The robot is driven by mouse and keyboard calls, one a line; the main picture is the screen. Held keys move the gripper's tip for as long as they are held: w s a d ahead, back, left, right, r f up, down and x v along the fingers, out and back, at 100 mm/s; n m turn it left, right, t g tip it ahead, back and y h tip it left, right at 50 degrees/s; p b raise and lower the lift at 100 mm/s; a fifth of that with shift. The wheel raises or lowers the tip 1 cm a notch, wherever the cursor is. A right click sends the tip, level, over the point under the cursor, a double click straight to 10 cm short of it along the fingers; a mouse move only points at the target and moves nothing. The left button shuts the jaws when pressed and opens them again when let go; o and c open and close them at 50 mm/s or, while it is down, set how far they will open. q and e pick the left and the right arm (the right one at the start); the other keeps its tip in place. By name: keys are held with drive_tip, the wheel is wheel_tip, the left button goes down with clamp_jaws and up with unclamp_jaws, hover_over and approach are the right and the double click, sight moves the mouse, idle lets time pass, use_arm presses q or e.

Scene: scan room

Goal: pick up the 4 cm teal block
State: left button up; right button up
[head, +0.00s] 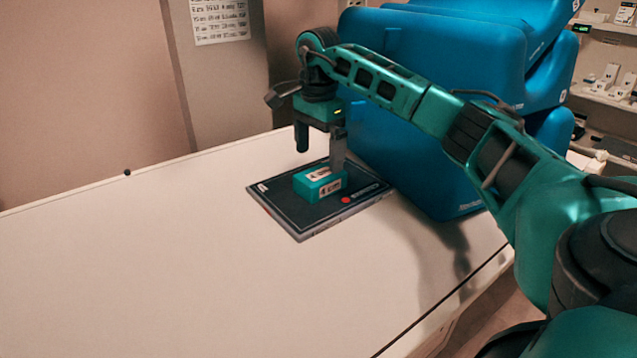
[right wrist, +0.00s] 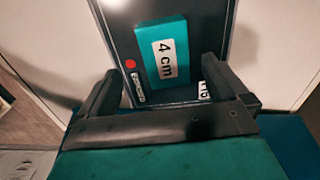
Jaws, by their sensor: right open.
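The teal block (head: 320,183) lies on a dark flat panel (head: 289,215) on the white table. White labels show on it, and in the right wrist view the teal block (right wrist: 164,54) reads "4 cm". My right gripper (head: 320,158) is open just above and behind the block in the head view, pointing down. In the right wrist view the gripper (right wrist: 165,85) has its two fingers spread wide, with the block ahead of and between them. No contact with the block shows. My left gripper is not in view.
Large blue padded pieces (head: 440,90) stand right behind the panel, close to my right arm. The white table (head: 150,270) is clear at the left and front. Shelves with small items (head: 605,80) are at the far right.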

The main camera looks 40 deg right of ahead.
sight(316, 175)
wheel_tip(316, 175, down, 2)
drive_tip(key=shift+w+f, duration=0.1)
drive_tip(key=f, duration=0.4)
drive_tip(key=shift+w+f+b, duration=0.2)
drive_tip(key=shift+w+b, duration=0.05)
drive_tip(key=shift+b, duration=0.1)
drive_tip(key=shift+f, duration=0.3)
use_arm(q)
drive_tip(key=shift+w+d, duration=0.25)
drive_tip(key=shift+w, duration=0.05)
use_arm(e)
drive_tip(key=shift+c, duration=0.4)
drive_tip(key=shift+r, duration=0.1)
drive_tip(key=c, duration=1.1)
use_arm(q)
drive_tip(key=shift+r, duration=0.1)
use_arm(e)
drive_tip(key=shift+c, duration=0.2)
